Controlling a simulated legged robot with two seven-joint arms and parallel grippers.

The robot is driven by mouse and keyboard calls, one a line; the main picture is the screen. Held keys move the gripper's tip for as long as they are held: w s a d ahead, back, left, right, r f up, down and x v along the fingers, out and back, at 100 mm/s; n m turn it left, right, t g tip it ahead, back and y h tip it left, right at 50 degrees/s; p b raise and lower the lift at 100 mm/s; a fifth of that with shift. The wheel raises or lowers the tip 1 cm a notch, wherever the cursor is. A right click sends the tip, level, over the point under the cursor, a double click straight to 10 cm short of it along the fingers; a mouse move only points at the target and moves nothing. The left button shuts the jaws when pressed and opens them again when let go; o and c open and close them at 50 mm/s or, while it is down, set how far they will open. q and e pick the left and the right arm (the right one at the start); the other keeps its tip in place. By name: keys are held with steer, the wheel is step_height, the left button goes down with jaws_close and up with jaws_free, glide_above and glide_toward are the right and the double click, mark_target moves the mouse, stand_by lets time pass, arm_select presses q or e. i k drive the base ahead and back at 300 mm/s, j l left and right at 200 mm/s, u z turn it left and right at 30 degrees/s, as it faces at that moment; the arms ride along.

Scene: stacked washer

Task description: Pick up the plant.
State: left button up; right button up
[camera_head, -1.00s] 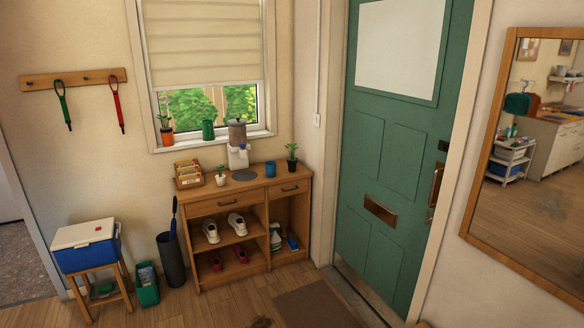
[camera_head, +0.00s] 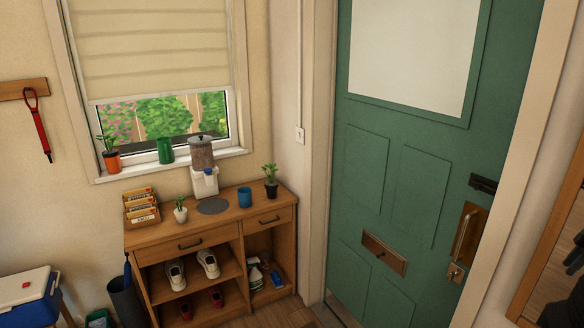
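Several potted plants show. One in a dark pot (camera_head: 271,182) stands upright at the right end of the wooden cabinet top (camera_head: 222,218). A small one in a white pot (camera_head: 180,211) stands toward the left of the same top. A third in an orange pot (camera_head: 111,158) is on the window sill (camera_head: 170,166). The picture does not show which plant is meant. Neither of my grippers is in view.
On the cabinet are a card box (camera_head: 142,208), a dispenser (camera_head: 203,168), a grey round mat (camera_head: 213,206) and a blue cup (camera_head: 244,197). A green vase (camera_head: 166,150) is on the sill. The green door (camera_head: 400,150) is shut at right. A cooler (camera_head: 28,298) stands left.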

mark_target(271, 185)
steer(key=i, duration=1.15)
steer(key=i+l+u, duration=0.1)
steer(key=i, duration=1.05)
steer(key=i+l+u, duration=0.15)
steer(key=i+u, duration=0.25)
steer(key=i+l+u, duration=0.85)
steer(key=i, duration=0.15)
